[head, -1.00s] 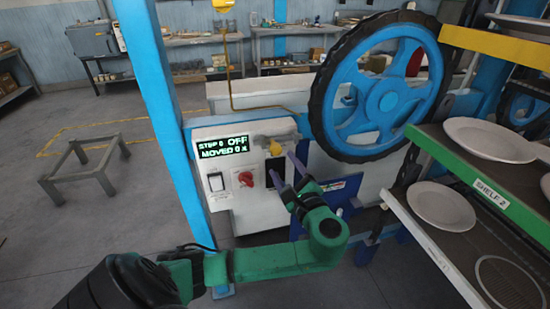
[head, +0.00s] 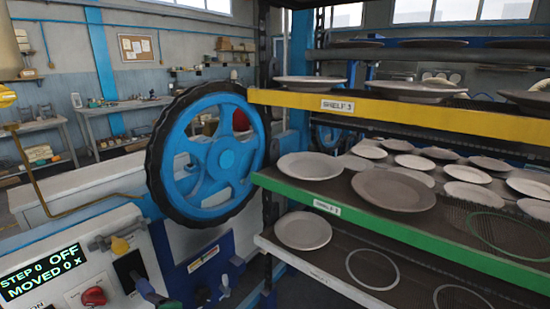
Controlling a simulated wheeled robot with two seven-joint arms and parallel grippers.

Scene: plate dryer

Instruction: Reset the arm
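A white control panel (head: 62,273) stands at the lower left of the head view. Its display (head: 42,272) reads "STEP 0 OFF" and "MOVED 0 X". It carries a red knob (head: 93,296), a yellow-tipped lever (head: 119,245) and a dark slot (head: 130,268). My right gripper is not in view.
A large blue wheel with a black rim (head: 222,160) stands right of the panel. A rack with a yellow-edged shelf (head: 420,117) and a green-edged shelf (head: 330,209) holds several white plates (head: 303,230) on the right. Workbenches (head: 115,106) stand behind.

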